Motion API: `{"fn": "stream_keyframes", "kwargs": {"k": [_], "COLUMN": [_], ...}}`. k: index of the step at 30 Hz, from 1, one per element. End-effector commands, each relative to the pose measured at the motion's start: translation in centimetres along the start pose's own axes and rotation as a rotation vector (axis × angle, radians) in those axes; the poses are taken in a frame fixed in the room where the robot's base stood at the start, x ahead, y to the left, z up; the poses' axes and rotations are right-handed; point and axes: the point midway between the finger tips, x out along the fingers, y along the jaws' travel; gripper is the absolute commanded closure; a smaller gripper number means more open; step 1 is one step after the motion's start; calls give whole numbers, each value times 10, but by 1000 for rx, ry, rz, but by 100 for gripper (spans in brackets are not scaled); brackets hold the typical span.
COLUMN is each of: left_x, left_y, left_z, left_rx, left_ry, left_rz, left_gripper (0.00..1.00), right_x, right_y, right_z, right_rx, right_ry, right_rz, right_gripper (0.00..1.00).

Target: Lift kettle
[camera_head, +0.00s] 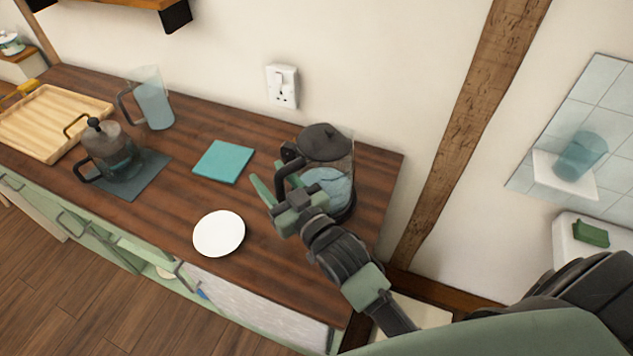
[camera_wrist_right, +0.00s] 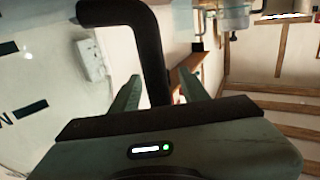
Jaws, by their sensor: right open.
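The kettle (camera_head: 333,148) has a clear body with bluish water and a black lid and handle. It stands upright at the right end of the wooden counter, partly hidden by my right arm. My right gripper (camera_head: 268,182) is open at the handle side of the kettle. In the right wrist view, the black kettle handle (camera_wrist_right: 153,60) passes between the two green fingers (camera_wrist_right: 161,88), with gaps visible beside it. My left gripper is not in view.
A white plate (camera_head: 219,233) and a teal mat (camera_head: 223,162) lie left of the kettle. A French press (camera_head: 108,150), a clear jug (camera_head: 155,105) and a wooden tray (camera_head: 50,115) are further left. A wall socket (camera_head: 283,87) is behind.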

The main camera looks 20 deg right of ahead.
Motion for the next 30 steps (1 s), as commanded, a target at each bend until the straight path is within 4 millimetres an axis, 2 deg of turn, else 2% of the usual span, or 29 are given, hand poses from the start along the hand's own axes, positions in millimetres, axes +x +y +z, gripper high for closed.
{"fn": "stream_keyframes", "kwargs": {"k": [1,2,6,30], "left_x": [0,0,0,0], "left_y": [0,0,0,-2], "left_z": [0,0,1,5], "left_rx": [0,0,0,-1], "left_ry": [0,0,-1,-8], "left_rz": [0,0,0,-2], "left_gripper": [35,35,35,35], "right_x": [0,0,0,-1], "right_y": [0,0,0,0], "right_z": [0,0,0,0], "right_rx": [0,0,0,1], "right_ry": [0,0,0,-1], "right_rz": [0,0,0,0], "right_gripper": [55,60,99,100]}}
